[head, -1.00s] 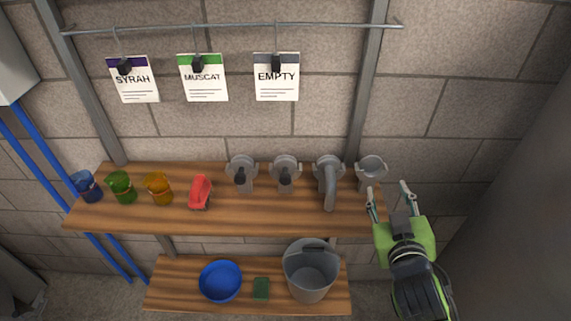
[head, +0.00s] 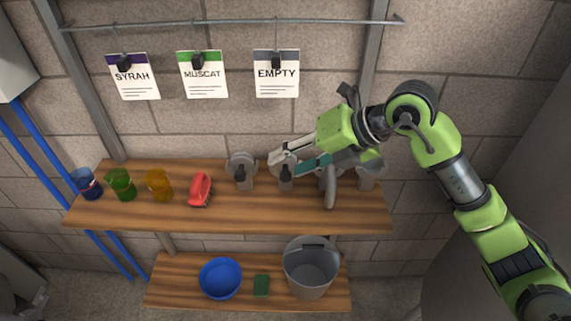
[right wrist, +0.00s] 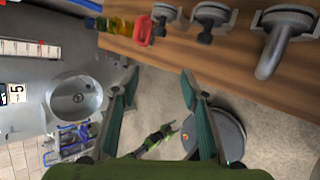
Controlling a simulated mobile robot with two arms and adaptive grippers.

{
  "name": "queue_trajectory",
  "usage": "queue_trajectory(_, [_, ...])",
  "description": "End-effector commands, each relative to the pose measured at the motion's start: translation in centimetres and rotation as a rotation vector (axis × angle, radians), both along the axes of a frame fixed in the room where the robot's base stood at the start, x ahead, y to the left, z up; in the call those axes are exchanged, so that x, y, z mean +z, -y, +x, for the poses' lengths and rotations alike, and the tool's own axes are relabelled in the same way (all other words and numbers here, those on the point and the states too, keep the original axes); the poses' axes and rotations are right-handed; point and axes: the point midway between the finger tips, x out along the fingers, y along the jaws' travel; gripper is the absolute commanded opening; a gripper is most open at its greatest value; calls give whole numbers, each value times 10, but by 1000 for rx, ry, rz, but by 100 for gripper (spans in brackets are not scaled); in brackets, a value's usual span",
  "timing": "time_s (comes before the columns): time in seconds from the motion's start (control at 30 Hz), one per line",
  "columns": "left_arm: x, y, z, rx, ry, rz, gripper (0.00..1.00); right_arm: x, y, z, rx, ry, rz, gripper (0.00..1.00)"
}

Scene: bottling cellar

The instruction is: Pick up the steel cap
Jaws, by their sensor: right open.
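Several grey steel fittings stand along the right half of the upper shelf. The rightmost, a plain round one (head: 367,180), looks most like the steel cap; my right arm partly hides it in the head view. My right gripper (head: 284,164) is open and empty, up and left of it, in front of the black-handled fitting (head: 286,182). In the right wrist view its spread fingers (right wrist: 160,76) have nothing between them, and the rightmost fitting does not show. A small green and black part (right wrist: 160,138) low there looks like my left gripper; its jaws are unclear.
A bent pipe fitting (head: 330,190) and another black-handled fitting (head: 241,172) share the wooden shelf (head: 240,218) with a red tool (head: 200,189) and coloured cups. Below are a blue bowl (head: 220,278) and a grey bucket (head: 311,268). Labelled cards hang above.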

Motion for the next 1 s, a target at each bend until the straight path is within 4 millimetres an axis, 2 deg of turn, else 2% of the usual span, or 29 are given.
queue_trajectory(0.03, [0,0,0,0,0,0,40,-2,17,9,-38,2,-72,41])
queue_trajectory(0.1, [0,0,0,0,0,0,40,-6,36,17,-82,-3,-149,41])
queue_trajectory(0.23, [2,0,0,0,0,0,40,-12,51,24,-123,-13,-215,41])
queue_trajectory(0.6, [23,0,0,0,1,0,40,-66,23,47,-125,-17,-218,41])
queue_trajectory(0.83, [28,0,0,0,1,0,40,-80,15,54,-124,-13,-219,41])
queue_trajectory(1.0, [45,0,1,-1,1,0,40,-92,4,65,-125,-17,-217,41])
